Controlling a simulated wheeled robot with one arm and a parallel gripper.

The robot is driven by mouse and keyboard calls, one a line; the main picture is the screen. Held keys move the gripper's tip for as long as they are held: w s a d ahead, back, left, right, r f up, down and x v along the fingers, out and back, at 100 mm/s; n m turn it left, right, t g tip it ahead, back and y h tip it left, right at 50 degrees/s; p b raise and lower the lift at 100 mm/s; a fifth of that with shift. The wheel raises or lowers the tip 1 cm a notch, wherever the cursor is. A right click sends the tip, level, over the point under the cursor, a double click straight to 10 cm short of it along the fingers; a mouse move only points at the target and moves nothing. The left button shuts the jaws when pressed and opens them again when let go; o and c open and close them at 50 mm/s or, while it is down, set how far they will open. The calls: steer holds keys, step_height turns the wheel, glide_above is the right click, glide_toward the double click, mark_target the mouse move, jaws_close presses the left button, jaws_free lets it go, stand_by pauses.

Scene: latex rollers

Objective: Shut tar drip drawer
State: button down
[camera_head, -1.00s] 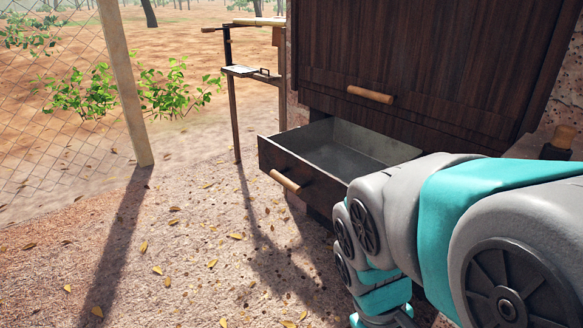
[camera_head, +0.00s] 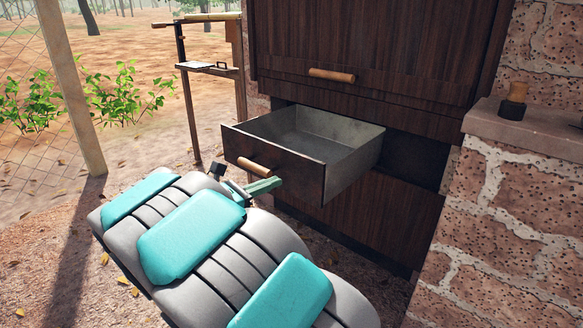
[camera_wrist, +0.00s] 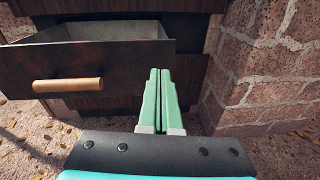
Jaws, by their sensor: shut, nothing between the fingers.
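The tar drip drawer (camera_head: 345,165) is pulled out of the dark wooden cabinet and looks empty, with a grey metal inside. Its wooden bar handle (camera_head: 258,168) is on the front face; the handle also shows at the left in the wrist view (camera_wrist: 67,85). My gripper (camera_head: 278,183) is shut and empty, its green fingers in front of the drawer's front face, near the right end of the handle. In the wrist view the fingers (camera_wrist: 158,76) point forward, to the right of the handle and by the drawer's right front corner. I cannot tell whether they touch the drawer.
A dark cabinet panel with a wooden handle (camera_head: 332,75) is above the drawer. A brick wall (camera_head: 490,220) with a ledge stands close on the right. A small shelf stand (camera_head: 212,68) is at the back left. Leaf-strewn ground lies at the left.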

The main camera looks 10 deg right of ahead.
steer(key=w+a+n+t, duration=0.2)
steer(key=a, duration=0.2)
steer(key=b, duration=0.2)
glide_toward(298, 155)
steer(key=x, duration=0.7)
steer(key=shift+a+f, duration=0.15)
steer(key=shift+f, duration=0.05)
steer(key=shift+w+d+r+p, duration=0.25)
steer(key=shift+w+d+p, duration=0.15)
steer(key=shift+d+p, duration=0.3)
steer(key=p+x, duration=1.1)
steer(key=x, duration=2.1)
steer(key=shift+w+f, duration=0.2)
steer(key=shift+f, duration=0.35)
